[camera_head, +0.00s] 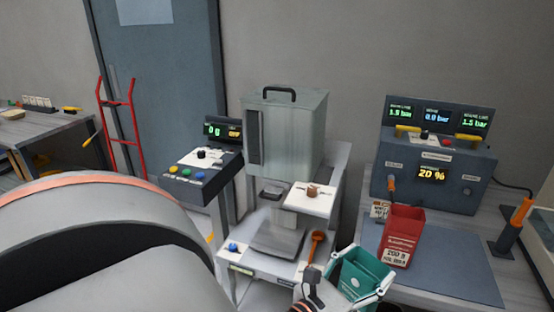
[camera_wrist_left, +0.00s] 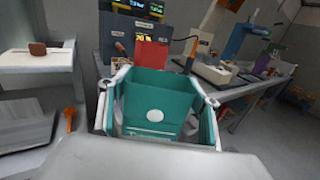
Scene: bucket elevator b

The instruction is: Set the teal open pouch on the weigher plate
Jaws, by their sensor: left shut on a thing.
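The teal open pouch (camera_head: 362,272) is at the lower right of the weigher in the head view, with its open top up. My left gripper (camera_head: 358,276) is shut on it, with pale fingers along two opposite sides. In the left wrist view the pouch (camera_wrist_left: 158,100) fills the middle, between the fingers (camera_wrist_left: 158,92). The grey weigher plate (camera_head: 277,239) lies bare under the hopper outlet, to the left of the pouch. It also shows in the left wrist view (camera_wrist_left: 28,128), left of the pouch. My right gripper is not in view.
The metal hopper (camera_head: 292,130) stands over the plate. A white ledge with a brown knob (camera_head: 312,192) juts out above the plate's right side, and an orange lever (camera_head: 316,240) stands beside it. A red pouch (camera_head: 403,238) stands on the right bench. The weigher display (camera_head: 222,131) reads 0 g.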

